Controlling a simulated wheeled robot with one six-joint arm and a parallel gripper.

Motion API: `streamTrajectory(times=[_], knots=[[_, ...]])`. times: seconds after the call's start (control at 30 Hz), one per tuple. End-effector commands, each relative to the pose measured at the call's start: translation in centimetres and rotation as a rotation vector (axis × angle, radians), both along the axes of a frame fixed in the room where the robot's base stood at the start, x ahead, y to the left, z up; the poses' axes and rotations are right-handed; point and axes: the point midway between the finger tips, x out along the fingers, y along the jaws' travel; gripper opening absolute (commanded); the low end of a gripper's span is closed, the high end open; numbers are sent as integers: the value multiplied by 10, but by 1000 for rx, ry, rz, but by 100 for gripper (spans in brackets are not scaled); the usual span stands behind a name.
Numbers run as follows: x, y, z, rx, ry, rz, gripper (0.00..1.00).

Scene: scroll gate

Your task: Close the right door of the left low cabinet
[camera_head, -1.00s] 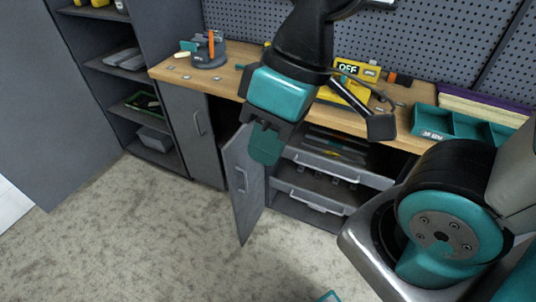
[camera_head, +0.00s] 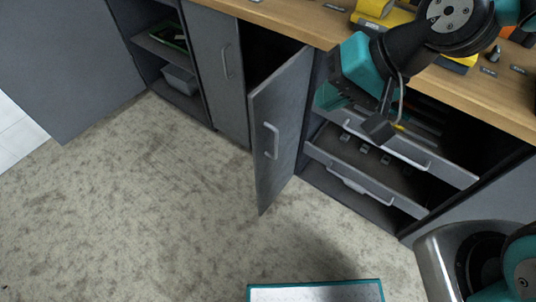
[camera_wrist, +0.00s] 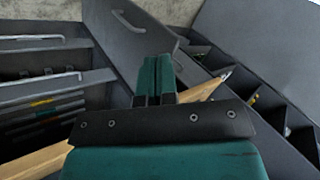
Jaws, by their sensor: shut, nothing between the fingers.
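The left low cabinet's right door (camera_head: 280,130) is a grey panel with a bar handle. It stands ajar, its free left edge swung out over the floor, with a dark opening (camera_head: 268,48) behind it. The left door (camera_head: 218,72) looks closed. My gripper (camera_head: 328,98) has teal fingers and is at the right of the open door's upper part, in front of the drawers. In the wrist view the fingers (camera_wrist: 154,75) are together and empty, overlapping the grey door (camera_wrist: 128,38) in the picture. I cannot tell whether they touch it.
Pulled-out drawers (camera_head: 375,172) stand right of the door. The wooden worktop (camera_head: 275,14) runs above, with yellow items (camera_head: 380,18) on it. An open shelf unit (camera_head: 165,45) is at the left. The carpet (camera_head: 150,210) in front is clear, apart from a teal-edged panel (camera_head: 315,292) below.

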Motion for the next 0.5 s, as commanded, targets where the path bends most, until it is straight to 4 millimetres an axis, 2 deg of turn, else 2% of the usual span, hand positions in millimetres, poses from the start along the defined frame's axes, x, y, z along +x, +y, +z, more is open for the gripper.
streamTrajectory(times=[0.03,0.1,0.2,0.33,0.5], knots=[[9,2,-54,33,22,-73,0],[22,5,-91,83,41,-177,0],[37,6,-134,149,65,-307,0],[51,6,-172,214,86,-431,0],[59,5,-191,255,97,-511,0]])
